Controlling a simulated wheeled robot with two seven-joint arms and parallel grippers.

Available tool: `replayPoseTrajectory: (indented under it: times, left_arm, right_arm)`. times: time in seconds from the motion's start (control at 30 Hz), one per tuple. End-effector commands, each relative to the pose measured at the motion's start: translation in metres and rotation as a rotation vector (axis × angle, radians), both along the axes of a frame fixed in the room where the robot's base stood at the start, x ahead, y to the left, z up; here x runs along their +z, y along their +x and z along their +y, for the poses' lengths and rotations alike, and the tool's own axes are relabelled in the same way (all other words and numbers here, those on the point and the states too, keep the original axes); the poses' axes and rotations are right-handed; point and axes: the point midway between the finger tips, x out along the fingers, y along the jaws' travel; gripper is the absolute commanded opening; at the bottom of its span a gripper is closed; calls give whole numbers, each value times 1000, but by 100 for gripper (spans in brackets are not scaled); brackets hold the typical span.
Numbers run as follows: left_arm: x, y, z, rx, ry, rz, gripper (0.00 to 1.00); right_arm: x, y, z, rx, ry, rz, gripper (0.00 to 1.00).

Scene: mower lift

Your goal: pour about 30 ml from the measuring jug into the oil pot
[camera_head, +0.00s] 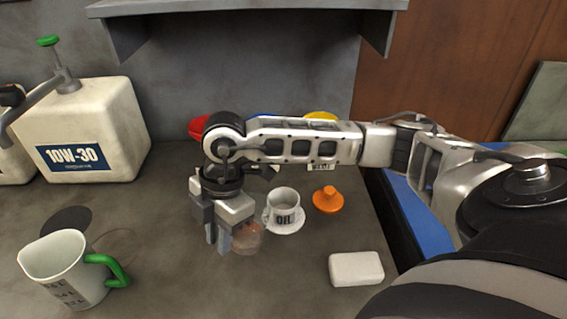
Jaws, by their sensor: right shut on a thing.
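The measuring jug (62,262), white with a green handle and dark markings, stands upright at the front left of the bench. The oil pot (285,201) is a small white cup marked OIL on a white scalloped saucer (288,227), near the middle. My right gripper (218,240) points down just left of the pot, well to the right of the jug. It is shut on a small brownish, see-through round thing (248,239), partly hidden by the fingers. What this is I cannot tell for sure. My left gripper is not in view.
A white 10W-30 canister (85,130) with a green-topped pump stands at the back left. An orange knobbed lid (328,200) and a white block (356,268) lie right of the pot. Red and yellow things are partly hidden behind my right arm. A shelf (245,8) overhangs the back.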

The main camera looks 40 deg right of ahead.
Motion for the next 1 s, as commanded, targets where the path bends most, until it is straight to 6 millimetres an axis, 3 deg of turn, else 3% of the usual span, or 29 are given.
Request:
replayPoseTrajectory:
  times: [0.63, 1.0]
  left_arm:
    - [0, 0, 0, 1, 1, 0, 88]
    - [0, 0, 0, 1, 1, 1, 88]
  right_arm:
    - [59, 5, -51, -7, 418, 32, 0]
    - [75, 6, -67, -4, 648, 53, 0]
